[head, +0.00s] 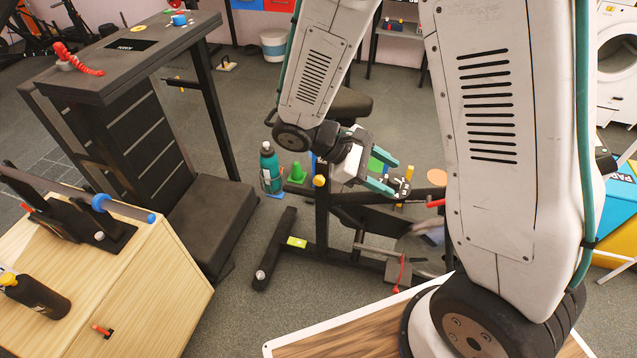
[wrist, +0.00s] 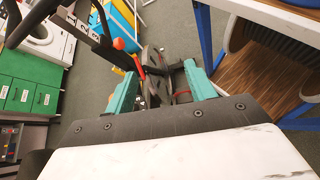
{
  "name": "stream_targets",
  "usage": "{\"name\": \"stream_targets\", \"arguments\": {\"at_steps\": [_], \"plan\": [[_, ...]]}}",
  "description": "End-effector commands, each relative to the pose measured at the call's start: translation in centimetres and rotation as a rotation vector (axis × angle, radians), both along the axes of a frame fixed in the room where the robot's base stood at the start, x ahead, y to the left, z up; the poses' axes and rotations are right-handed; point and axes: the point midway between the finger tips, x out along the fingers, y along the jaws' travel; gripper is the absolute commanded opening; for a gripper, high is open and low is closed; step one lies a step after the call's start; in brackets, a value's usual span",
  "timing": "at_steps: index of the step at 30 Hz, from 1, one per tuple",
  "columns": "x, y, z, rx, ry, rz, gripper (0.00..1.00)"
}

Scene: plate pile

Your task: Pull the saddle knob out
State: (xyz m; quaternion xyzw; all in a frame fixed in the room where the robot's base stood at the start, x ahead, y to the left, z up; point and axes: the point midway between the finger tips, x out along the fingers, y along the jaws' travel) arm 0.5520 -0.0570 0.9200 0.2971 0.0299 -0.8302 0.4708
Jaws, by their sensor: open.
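The exercise bike (head: 322,222) stands on the floor in the middle of the head view, its dark saddle (head: 352,104) partly behind my arm. A yellow round knob (head: 319,181) sits on the frame below the saddle, left of my gripper; I take it as the saddle knob. My gripper (head: 394,179) is open above the bike, with teal fingers apart. In the wrist view my gripper (wrist: 160,70) has nothing held between its fingers; bike parts lie beyond them. I cannot make out the yellow knob there.
An orange knob (wrist: 118,44) and a red lever (wrist: 139,67) are near the left finger. A teal bottle (head: 270,168) stands left of the bike frame. A black stand (head: 150,110) and wooden box (head: 150,275) are left. A wood-topped table (head: 340,335) is in front.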

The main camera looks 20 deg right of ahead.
Motion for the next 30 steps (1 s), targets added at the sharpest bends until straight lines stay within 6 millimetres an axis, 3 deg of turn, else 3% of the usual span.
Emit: {"name": "stream_targets", "arguments": {"at_steps": [11, 17, 21, 24, 27, 30], "plan": [[8.2, 0.7, -12.6, -0.342, 0.354, 0.608, 0.55], [12.3, 3.2, -20.9, -0.507, 0.49, 0.995, 0.55], [15.2, 6.0, -25.8, -0.609, 0.522, 1.264, 0.55], [17.1, 8.1, -27.1, -0.666, 0.501, 1.395, 0.55], [18.3, 9.4, -27.2, -0.703, 0.48, 1.464, 0.55], [19.3, 9.6, -27.0, -0.72, 0.472, 1.485, 0.55]]}}
